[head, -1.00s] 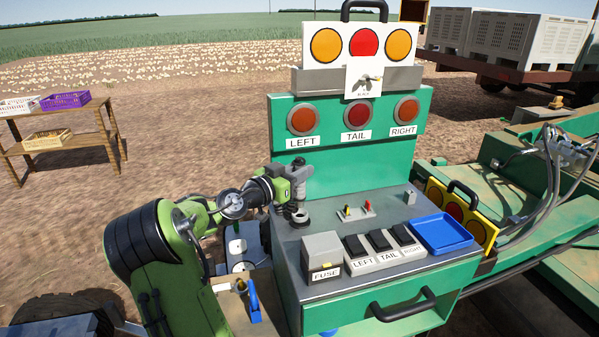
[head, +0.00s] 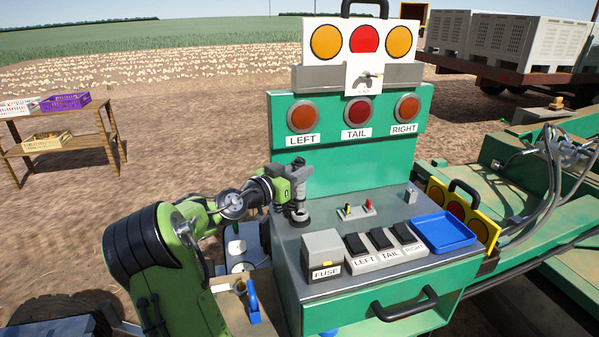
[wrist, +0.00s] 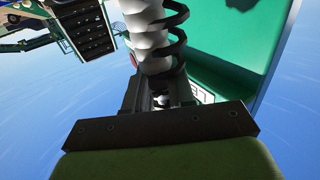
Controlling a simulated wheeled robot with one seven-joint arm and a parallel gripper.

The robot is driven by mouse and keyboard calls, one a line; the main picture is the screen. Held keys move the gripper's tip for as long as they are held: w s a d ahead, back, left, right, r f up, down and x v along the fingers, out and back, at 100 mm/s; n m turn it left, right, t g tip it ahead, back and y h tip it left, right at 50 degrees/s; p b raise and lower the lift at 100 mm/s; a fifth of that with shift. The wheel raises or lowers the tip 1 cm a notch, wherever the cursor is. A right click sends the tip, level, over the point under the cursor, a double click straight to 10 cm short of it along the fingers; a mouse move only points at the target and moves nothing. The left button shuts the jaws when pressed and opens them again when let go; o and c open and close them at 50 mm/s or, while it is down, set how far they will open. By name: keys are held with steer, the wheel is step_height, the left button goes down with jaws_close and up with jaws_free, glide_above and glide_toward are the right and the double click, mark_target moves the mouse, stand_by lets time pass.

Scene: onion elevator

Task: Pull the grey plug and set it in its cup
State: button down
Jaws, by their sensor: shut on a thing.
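The grey plug (head: 299,206) is upright in my gripper (head: 299,182), at the left edge of the green console. In the wrist view the pale grey plug (wrist: 148,40) stands between the fingers of my gripper (wrist: 158,85), with a black coiled cable beside it. The cup (head: 300,219), a dark ring on the console top, is directly under the plug in the head view. Whether the plug's lower end is inside the cup or just above it cannot be told.
On the console (head: 345,205) are a small board with red and yellow pegs (head: 356,211), a fuse box (head: 322,252), switches (head: 381,241) and a blue tray (head: 443,231). A lamp board (head: 352,80) stands behind.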

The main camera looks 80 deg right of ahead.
mark_target(299, 186)
steer(key=shift+f+b, duration=2.15)
steer(key=shift+b, duration=0.9)
steer(key=shift+c, duration=2.4)
jaws_free()
steer(key=shift+r+p, duration=2.15)
steer(key=shift+r, duration=1.45)
steer(key=shift+f, duration=0.1)
